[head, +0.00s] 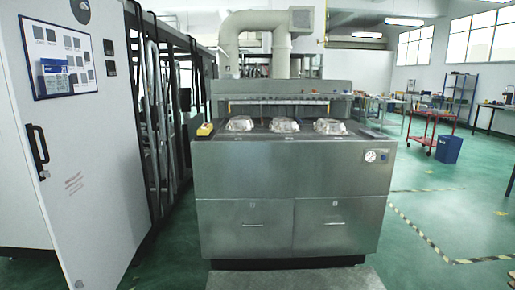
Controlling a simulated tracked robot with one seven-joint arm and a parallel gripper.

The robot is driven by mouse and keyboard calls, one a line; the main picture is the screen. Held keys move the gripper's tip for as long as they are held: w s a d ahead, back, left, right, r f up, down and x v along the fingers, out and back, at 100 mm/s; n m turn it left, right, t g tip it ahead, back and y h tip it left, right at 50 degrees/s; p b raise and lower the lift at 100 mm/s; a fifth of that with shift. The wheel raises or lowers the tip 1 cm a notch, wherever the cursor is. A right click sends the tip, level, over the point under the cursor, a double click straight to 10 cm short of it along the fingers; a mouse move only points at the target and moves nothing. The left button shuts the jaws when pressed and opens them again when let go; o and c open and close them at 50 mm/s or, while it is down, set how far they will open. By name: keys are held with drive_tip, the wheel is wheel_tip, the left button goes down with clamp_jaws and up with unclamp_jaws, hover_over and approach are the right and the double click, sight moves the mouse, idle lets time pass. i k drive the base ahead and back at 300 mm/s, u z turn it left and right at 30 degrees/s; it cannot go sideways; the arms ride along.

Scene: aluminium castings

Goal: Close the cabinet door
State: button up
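The cabinet door (95,190) is a tall white panel at the left of the head view. A black upright handle (38,150) sits near its left edge. The door looks ajar, standing at an angle in front of a white cabinet surface (15,150) that shows to its left. How wide the gap is, I cannot tell. A framed notice board (62,55) and a blue holder (55,80) are on the door's face. The door's top and bottom are cut off by the picture. My gripper is not in view.
A grey metal workbench (290,185) with several aluminium castings (285,125) on top stands in the middle. A dark frame with hoses (165,110) is between door and bench. Green floor is open at the right, near a red cart (430,125) and blue bin (448,149).

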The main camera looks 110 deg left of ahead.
sight(69, 135)
drive_tip(key=z, duration=0.45)
drive_tip(key=i, duration=0.1)
drive_tip(key=u, duration=2.75)
drive_tip(key=i, duration=0.2)
drive_tip(key=u, duration=2.35)
drive_tip(key=k, duration=0.5)
drive_tip(key=u, duration=0.3)
drive_tip(key=i, duration=1.55)
drive_tip(key=z, duration=0.3)
